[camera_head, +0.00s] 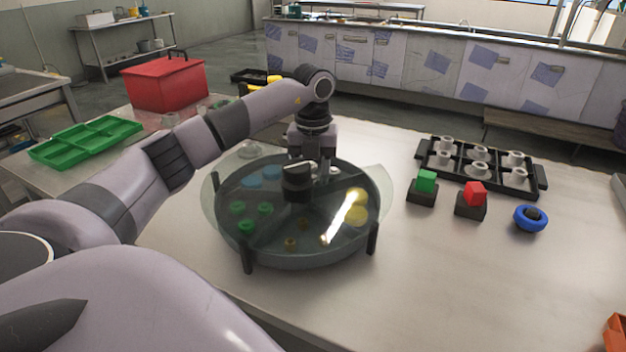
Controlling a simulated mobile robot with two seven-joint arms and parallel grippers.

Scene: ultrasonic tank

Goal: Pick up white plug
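A round dark tank (305,252) with a clear cover (376,190) stands on the table. Through the cover show small green, blue, yellow and brown pieces, and a small white piece (333,170) near the back; I cannot tell whether it is a plug. Several pale grey-white plug-like pieces (480,154) stand in a black tray (541,178) at the right. My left gripper (308,172) points down over the tank's middle, close to a black knob (297,186). I cannot tell whether it touches the knob or how its fingers stand. My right gripper is not in view.
A green block (427,181) and a red block (475,194) sit on dark bases right of the tank, beside a blue ring (529,218). A green divided tray (85,142) and a red box (165,83) are at left.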

